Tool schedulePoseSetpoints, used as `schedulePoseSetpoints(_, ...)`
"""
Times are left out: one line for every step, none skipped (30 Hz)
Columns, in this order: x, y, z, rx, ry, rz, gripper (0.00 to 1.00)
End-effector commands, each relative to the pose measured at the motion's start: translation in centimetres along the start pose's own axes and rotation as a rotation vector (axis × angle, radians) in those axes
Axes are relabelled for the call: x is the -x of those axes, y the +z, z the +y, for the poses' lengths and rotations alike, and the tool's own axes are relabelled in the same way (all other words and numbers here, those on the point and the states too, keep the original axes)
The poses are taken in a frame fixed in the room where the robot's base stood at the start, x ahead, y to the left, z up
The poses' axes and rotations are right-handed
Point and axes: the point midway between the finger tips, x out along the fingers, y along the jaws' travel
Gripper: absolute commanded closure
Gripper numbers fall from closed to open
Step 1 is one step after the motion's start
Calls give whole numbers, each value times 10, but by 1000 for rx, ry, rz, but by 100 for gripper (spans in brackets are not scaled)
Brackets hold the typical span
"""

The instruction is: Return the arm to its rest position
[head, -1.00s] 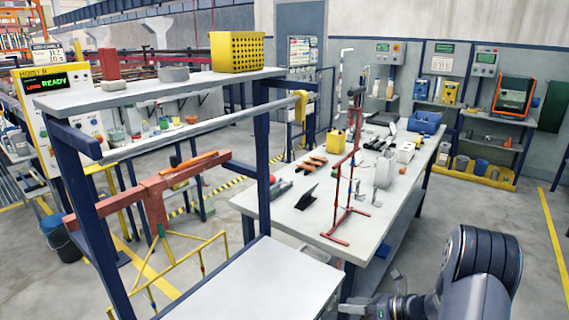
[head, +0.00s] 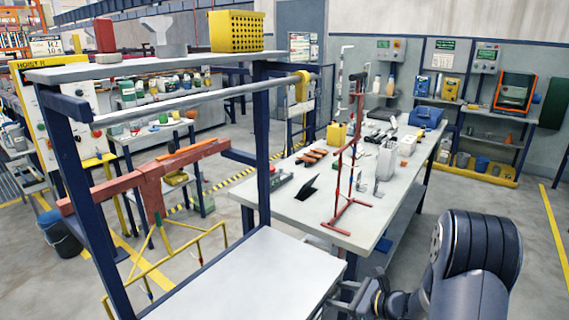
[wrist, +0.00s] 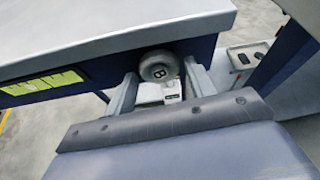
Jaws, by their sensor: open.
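My arm (head: 470,255) shows at the lower right of the head view, folded close to the camera. My gripper (head: 350,298) is low in the head view, beside the right edge of the near white bench top (head: 235,280), partly cut by the frame's bottom. In the wrist view my gripper (wrist: 166,88) has its two fingers apart, with nothing clasped. A round grey part with a dark mark (wrist: 157,66) shows between the fingers, below a pale top's edge (wrist: 110,32); I cannot tell what it is.
A long white table (head: 300,205) with a red rack (head: 350,165) and tools stands ahead. A shelf frame (head: 262,150) with a yellow crate (head: 236,32) on top rises at the left. The floor (head: 500,215) at the right is clear.

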Motion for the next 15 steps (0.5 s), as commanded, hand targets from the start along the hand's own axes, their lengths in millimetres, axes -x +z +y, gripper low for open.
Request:
schedulePoseSetpoints(-1,-3,1,31,-13,0,48)
schedulePoseSetpoints(-2,-3,2,51,-21,0,48)
schedulePoseSetpoints(-2,-3,2,79,-33,0,48)
schedulePoseSetpoints(-2,-3,2,100,-41,0,48)
schedulePoseSetpoints(-2,-3,2,120,-49,1,48)
schedulePoseSetpoints(-2,-3,2,146,-61,0,48)
schedulePoseSetpoints(-2,-3,2,166,-68,0,48)
schedulePoseSetpoints(-2,-3,2,186,-77,-1,48)
schedulePoseSetpoints(-1,-3,3,212,-88,0,48)
schedulePoseSetpoints(-2,-3,3,231,-95,0,48)
schedulePoseSetpoints(-2,-3,3,251,-104,0,48)
schedulePoseSetpoints(-1,-3,3,278,-115,0,48)
schedulePoseSetpoints(-1,-3,3,298,-123,0,48)
schedulePoseSetpoints(-1,-3,4,316,-131,0,48)
schedulePoseSetpoints(-1,-4,4,341,-142,0,48)
